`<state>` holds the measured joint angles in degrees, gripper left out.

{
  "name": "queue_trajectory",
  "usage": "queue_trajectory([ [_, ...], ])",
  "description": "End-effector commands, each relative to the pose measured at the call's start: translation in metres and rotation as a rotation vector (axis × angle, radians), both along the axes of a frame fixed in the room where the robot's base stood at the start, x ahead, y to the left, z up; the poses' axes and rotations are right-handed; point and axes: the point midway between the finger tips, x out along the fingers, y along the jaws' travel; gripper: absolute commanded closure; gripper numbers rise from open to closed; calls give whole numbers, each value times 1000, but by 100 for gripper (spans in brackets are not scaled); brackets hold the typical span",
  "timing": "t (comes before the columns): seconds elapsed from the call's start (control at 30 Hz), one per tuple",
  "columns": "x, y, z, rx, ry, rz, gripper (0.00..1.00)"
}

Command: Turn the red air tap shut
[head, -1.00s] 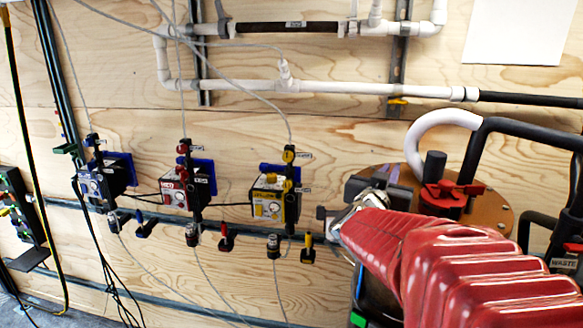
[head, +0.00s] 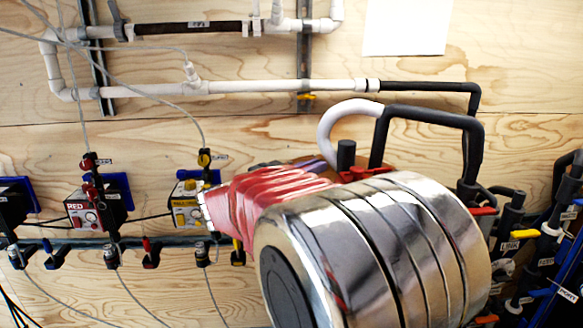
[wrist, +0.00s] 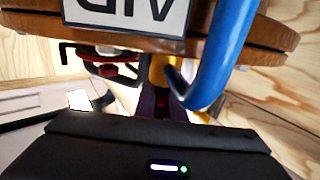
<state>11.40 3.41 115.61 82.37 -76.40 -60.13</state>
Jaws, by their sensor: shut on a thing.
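In the wrist view, the black body of my gripper (wrist: 160,150) fills the bottom, close under a brown wooden disc (wrist: 265,45) that carries a white label with upside-down letters. A red part (wrist: 118,70), which looks like the red air tap, shows in shadow under the disc, left of centre. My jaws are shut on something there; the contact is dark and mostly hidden. A yellow part (wrist: 158,70) and a thick blue pipe (wrist: 222,50) stand to its right. In the head view my own arm covers my gripper and nearly all of the disc.
In the head view, a yellow-fronted box (head: 187,213) and a red-fronted box (head: 84,212) hang on the plywood wall left of my arm. White pipes (head: 230,87) run above. Black hoses (head: 430,112) and several labelled valves (head: 515,235) crowd the right side.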

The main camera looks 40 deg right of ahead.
Motion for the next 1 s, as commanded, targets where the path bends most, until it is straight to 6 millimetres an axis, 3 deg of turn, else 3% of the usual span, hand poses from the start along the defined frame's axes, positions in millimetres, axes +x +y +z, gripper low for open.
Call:
queue_trajectory([
  [0.5, -14, 2, 0, -2, 1, -451, 100],
  [1.0, -20, 5, 1, -3, -1, -600, 100],
])
